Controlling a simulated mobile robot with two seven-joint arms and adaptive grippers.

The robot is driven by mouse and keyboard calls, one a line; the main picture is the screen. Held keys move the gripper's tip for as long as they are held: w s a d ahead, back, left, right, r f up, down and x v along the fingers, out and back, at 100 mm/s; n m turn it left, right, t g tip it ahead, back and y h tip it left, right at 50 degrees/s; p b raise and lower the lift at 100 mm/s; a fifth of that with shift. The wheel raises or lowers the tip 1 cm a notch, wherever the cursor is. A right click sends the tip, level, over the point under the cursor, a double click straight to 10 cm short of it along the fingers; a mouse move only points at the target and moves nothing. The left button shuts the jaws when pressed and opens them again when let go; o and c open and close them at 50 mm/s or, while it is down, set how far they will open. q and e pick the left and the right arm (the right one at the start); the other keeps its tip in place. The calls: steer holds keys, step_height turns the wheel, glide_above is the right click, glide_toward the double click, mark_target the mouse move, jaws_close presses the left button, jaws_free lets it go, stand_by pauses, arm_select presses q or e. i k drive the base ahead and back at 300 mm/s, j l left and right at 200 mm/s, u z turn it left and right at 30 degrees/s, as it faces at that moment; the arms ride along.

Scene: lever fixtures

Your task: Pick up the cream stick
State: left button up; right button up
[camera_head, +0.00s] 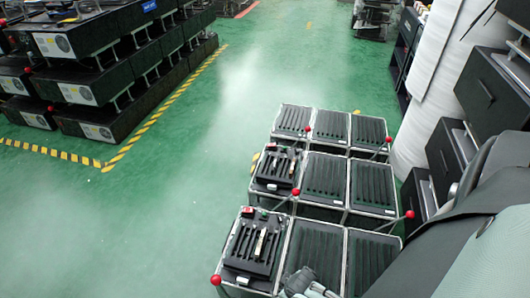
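A slim cream stick (261,243) stands among dark sticks in the slotted black panel of the front-left fixture (241,262). A similar pale strip (292,166) shows in the left panel of the fixture behind it; it is too small to tell what it is. My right arm comes in from the right edge. A grey gripper part, which I take as my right gripper (305,284), shows at the bottom edge in front of the front fixture's middle panel, right of the cream stick and apart from it. Its fingertips are not clear. My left gripper is not in view.
Red-knobbed levers (295,192) stick out from the fixtures' sides; another red knob (215,280) is at the front-left corner. Black racks (100,95) stand at upper left behind yellow-black floor tape. Dark drawers (490,95) line the right. Green floor (170,215) left of the fixtures is clear.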

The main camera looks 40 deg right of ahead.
mark_target(262, 238)
steer(key=z, duration=1.1)
steer(key=i+j, duration=0.1)
steer(key=j, duration=0.3)
steer(key=j+z, duration=0.1)
steer(key=j, duration=0.25)
steer(key=i, duration=0.05)
